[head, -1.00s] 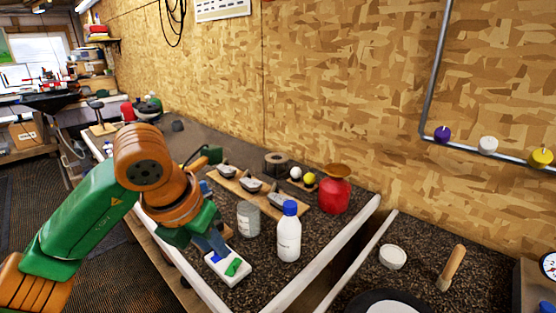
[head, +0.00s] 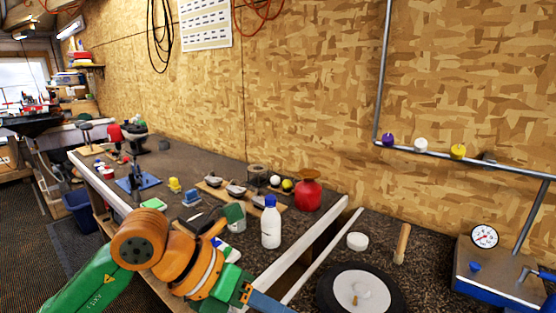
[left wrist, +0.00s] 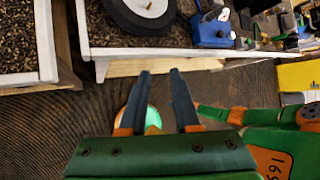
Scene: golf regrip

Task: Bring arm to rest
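My left arm comes in from the lower left in the head view. Its gripper (head: 268,302) is low at the bottom edge, in front of the bench, with a blue finger partly cut off by the frame. In the left wrist view the two dark fingers of the left gripper (left wrist: 161,73) stand apart with nothing gripped between their tips. They point toward the bench front over the floor. My right gripper is not seen.
The bench holds a white bottle with blue cap (head: 271,226), a red container (head: 308,192), a black disc (head: 335,291), a white bowl (head: 357,240) and a blue device with gauge (head: 478,262). The white bench edge (left wrist: 140,53) is ahead of the fingers; floor (left wrist: 235,85) is clear before it.

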